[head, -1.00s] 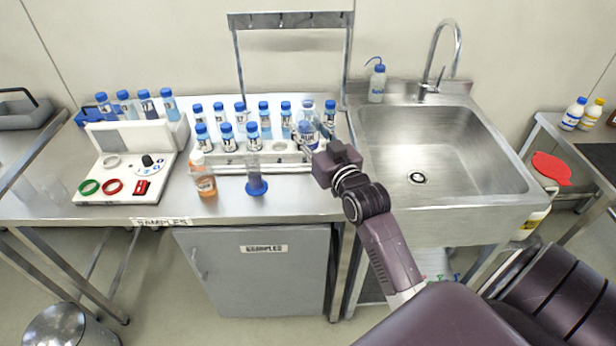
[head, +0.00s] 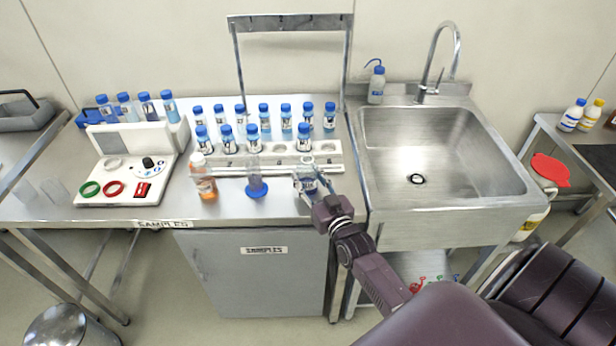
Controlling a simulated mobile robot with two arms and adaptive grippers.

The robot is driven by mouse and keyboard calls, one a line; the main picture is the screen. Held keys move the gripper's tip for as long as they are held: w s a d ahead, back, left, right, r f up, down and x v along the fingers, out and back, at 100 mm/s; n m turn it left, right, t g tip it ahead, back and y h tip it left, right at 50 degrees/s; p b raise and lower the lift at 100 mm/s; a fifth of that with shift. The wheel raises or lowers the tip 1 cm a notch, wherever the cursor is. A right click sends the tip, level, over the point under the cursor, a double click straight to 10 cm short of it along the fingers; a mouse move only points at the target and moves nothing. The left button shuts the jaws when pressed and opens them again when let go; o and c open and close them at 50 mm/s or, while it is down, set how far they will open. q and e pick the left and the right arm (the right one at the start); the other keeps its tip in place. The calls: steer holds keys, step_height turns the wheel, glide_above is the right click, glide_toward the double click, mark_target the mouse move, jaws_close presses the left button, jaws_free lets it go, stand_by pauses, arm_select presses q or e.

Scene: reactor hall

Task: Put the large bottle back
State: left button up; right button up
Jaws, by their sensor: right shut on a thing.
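The large bottle (head: 305,177) is clear with a dark label and some blue in its lower part. It is held upright in front of the right end of the white sample rack (head: 232,172). My right gripper (head: 309,191) is shut on it from the front right and hides part of its lower side. I cannot tell whether its base touches the table. Blue-capped bottles (head: 285,124) stand in rows in the rack, with open holes at the right of the front row. My left gripper is not in view.
The sink (head: 440,150) is at right, and a white device (head: 125,185) at left.

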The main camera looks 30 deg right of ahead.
steer(key=shift+f, duration=0.15)
steer(key=o, duration=1.2)
steer(key=shift+r, duration=0.25)
steer(key=shift+s+a+b, duration=0.3)
steer(key=shift+s+b, duration=0.05)
steer(key=shift+s, duration=1.65)
steer(key=shift+s+a+b, duration=0.35)
steer(key=shift+s, duration=1.65)
steer(key=shift+s+a+b, duration=0.3)
steer(key=shift+s+b, duration=0.05)
steer(key=shift+s, duration=1.65)
steer(key=shift+f, duration=0.1)
